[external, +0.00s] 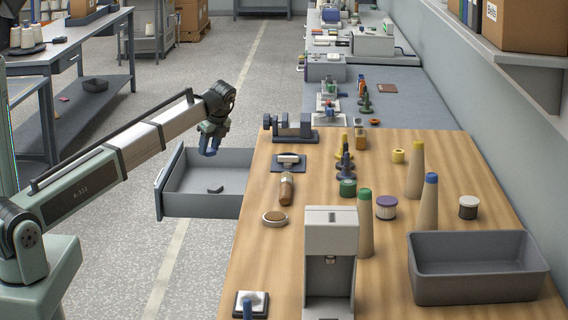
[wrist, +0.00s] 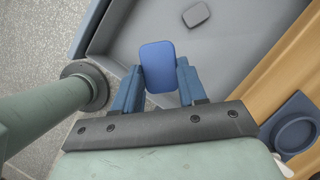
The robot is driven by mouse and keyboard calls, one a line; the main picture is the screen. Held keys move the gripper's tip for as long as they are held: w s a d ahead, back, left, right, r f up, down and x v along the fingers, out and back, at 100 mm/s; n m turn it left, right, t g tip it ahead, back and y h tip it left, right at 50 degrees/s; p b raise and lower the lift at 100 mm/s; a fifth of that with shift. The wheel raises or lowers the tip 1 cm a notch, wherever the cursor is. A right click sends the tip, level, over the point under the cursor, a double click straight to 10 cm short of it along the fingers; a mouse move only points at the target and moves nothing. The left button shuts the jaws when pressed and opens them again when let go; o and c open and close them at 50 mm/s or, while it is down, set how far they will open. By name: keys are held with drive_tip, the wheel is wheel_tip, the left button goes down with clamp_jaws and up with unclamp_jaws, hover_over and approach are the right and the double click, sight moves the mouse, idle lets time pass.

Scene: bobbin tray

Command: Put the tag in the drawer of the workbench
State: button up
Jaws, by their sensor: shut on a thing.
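My gripper (external: 211,143) is above the open drawer (external: 185,209) of the workbench, near its far left part. In the wrist view the gripper's blue fingers (wrist: 159,82) are shut on a flat blue tag (wrist: 157,62) with rounded corners. The tag is held clear of the drawer floor; its lower part is between the fingers. The drawer also shows in the wrist view (wrist: 235,45), below and beyond the tag. A small dark grey piece (external: 215,188) lies on the drawer floor, and it shows in the wrist view too (wrist: 196,14).
The wooden workbench top (external: 330,185) is right of the drawer. A dark blue holder (external: 290,163), a wood-handled tool (external: 286,189) and a metal fixture (external: 290,127) stand near its left edge. A grey bin (external: 478,292) is at the near right. Most of the drawer floor is bare.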

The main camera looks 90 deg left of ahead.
wheel_tip(320, 180, down, 18)
idle(0.7)
drive_tip(key=shift+f, duration=0.15)
drive_tip(key=o, duration=1)
drive_tip(key=v, duration=1.2)
